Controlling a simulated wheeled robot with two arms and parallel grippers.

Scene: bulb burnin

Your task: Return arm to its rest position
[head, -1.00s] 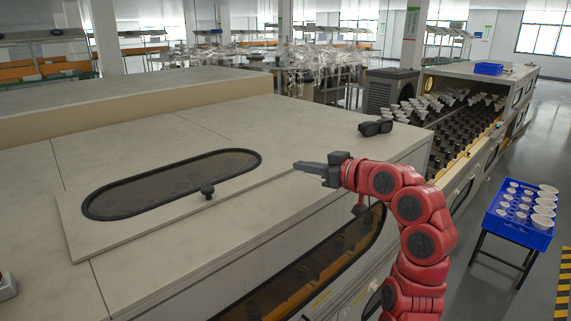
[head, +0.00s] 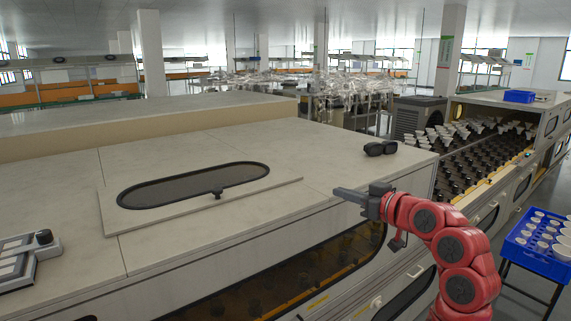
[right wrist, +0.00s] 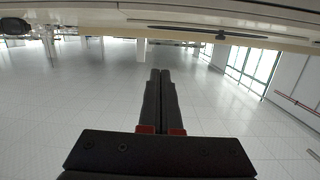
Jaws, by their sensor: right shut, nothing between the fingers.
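My right arm (head: 455,250) is red and reaches in from the lower right in the head view. Its dark gripper (head: 348,194) points left, beside the front edge of the long pale machine (head: 290,205). In the right wrist view the two black fingers (right wrist: 160,85) are pressed together with nothing between them. My left gripper is not in view.
A lid panel with a dark oval window (head: 195,185) and a black knob (head: 217,194) lies on the machine top. Dark goggles (head: 380,148) sit behind the gripper. A blue crate of white bulbs (head: 540,262) stands at right. A grey device (head: 28,258) is at left.

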